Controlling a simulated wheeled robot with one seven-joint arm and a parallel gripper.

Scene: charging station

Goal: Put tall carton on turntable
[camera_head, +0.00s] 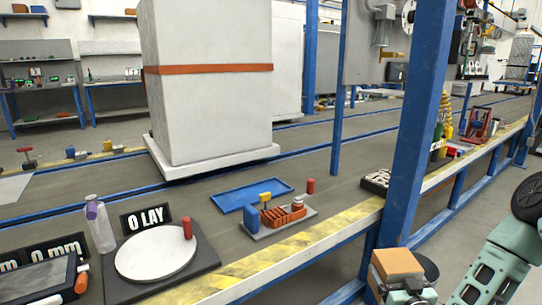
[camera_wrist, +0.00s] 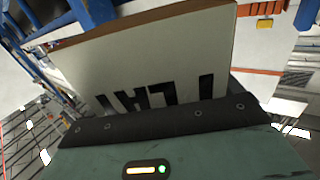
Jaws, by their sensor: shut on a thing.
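The tall carton (camera_head: 398,262) is at the lower right of the head view, with a tan top. In the wrist view the carton (camera_wrist: 150,58) shows a pale face with dark lettering, partly hidden by the dark finger in front. My gripper (camera_head: 404,292) is shut on the carton; its dark finger crosses the wrist view (camera_wrist: 165,120). The turntable (camera_head: 155,253) is a white disc on a dark base at the lower left, well left of my gripper. A red cylinder (camera_head: 187,229) stands at its back right edge. The carton's lower part is hidden.
A blue tray (camera_head: 251,195) and a rack with orange parts (camera_head: 283,215) lie right. A blue post (camera_head: 419,120) rises beside the carton.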

